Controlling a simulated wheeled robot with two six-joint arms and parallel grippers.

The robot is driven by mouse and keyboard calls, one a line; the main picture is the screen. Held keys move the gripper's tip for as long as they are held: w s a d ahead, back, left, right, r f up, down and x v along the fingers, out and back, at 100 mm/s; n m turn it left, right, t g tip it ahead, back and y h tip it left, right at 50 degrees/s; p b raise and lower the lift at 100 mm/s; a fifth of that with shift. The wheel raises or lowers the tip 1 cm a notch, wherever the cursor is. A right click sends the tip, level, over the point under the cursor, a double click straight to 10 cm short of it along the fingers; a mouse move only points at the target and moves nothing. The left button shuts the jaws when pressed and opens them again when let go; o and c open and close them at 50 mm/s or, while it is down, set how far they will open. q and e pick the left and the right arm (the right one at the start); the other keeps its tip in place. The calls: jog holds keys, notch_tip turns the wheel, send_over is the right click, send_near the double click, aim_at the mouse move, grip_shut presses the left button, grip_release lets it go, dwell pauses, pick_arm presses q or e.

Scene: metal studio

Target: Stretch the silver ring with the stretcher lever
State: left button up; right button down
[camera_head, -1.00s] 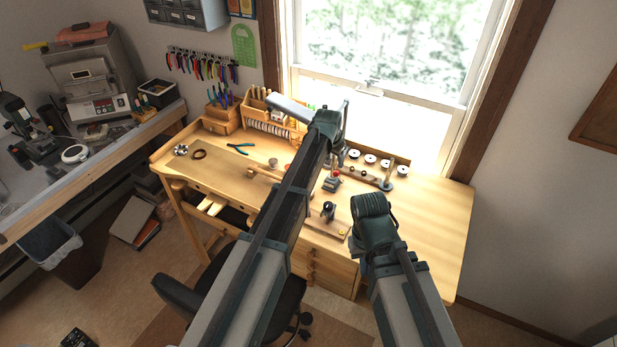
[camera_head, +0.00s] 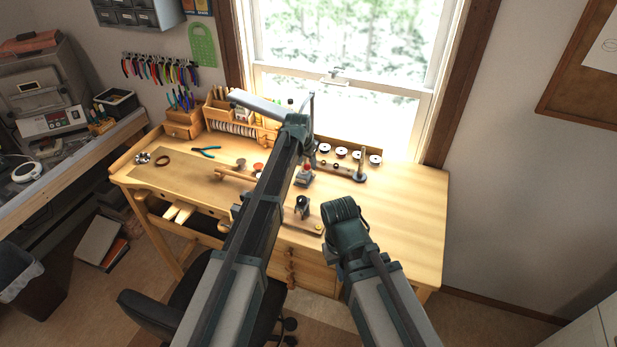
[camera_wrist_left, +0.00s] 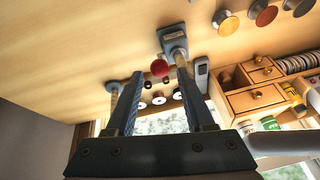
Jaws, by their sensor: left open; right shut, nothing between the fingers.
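The ring stretcher (camera_head: 304,179) is a small grey metal device on the bench, with its red lever knob (camera_head: 307,167) on top. In the left wrist view the stretcher (camera_wrist_left: 173,38) is upper centre, and the knob (camera_wrist_left: 160,68) appears in line with the gap between my left fingers. My left gripper (camera_wrist_left: 160,78) is open and empty, apart from the knob. In the head view its arm reaches over the bench, just left of the stretcher, and hides part of the bench. My right gripper (camera_head: 342,208) is shut and empty above the bench's front. I cannot make out the silver ring.
A rod stand (camera_head: 361,168) and several white-rimmed discs (camera_head: 340,153) stand right of the stretcher. A black holder on a wooden board (camera_head: 302,207) lies in front. Pliers (camera_head: 206,152) lie left. The bench's right side (camera_head: 410,205) is clear.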

aim_at(309, 169)
pick_arm(q)
jog(key=b+x, duration=0.4)
jog(key=x, duration=0.2)
jog(key=shift+w, duration=0.1)
grip_shut()
dwell(1.3)
